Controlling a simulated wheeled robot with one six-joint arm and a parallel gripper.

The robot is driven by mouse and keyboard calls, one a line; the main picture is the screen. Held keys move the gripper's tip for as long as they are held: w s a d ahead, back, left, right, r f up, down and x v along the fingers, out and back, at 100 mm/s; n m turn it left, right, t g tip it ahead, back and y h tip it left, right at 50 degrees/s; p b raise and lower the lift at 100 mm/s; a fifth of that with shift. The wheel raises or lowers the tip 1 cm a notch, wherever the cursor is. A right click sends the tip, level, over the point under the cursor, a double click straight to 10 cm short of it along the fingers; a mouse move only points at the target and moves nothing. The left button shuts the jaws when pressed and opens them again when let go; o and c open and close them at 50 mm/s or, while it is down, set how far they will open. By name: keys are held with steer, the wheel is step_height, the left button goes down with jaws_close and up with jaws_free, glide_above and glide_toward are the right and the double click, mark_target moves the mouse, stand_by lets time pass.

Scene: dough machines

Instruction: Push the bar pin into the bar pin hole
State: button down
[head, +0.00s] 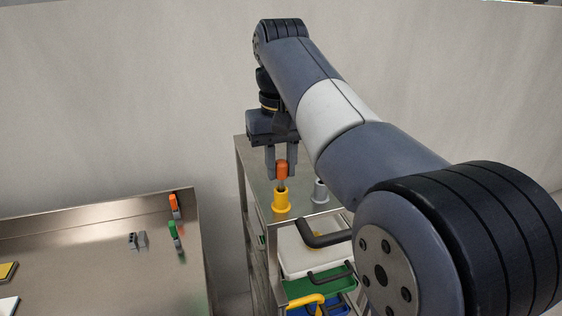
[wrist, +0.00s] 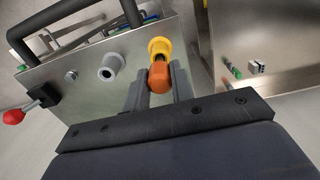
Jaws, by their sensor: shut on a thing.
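My gripper (head: 282,176) is shut on an orange-handled pin, the bar pin (head: 282,168), and holds it upright by its handle. The pin's short dark shaft points down at a yellow flanged socket (head: 282,203) on the steel cabinet top. The shaft's lower end is at the socket's mouth; how deep it sits inside is hidden. In the wrist view the orange handle (wrist: 159,75) lies between the fingers, with the yellow socket (wrist: 161,47) right beyond it. A grey flanged socket (wrist: 111,66) stands beside the yellow one. No label shows which socket is the bar pin hole.
Black bar handles (head: 325,238) stick out at the cabinet's front, over green and blue trays. A red-knobbed lever (wrist: 14,117) stands on the cabinet. A separate steel table (head: 90,255) at left carries small orange, green and grey parts. A wall stands behind.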

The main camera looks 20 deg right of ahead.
steer(key=shift+f+b, duration=0.85)
steer(key=shift+f, duration=0.6)
steer(key=c, duration=0.9)
jaws_free()
steer(key=shift+r+p, duration=0.35)
steer(key=shift+r+p, duration=0.35)
steer(key=shift+p, duration=0.05)
steer(key=shift+r+p, duration=1.65)
steer(key=shift+p, duration=0.15)
steer(key=shift+r, duration=3.7)
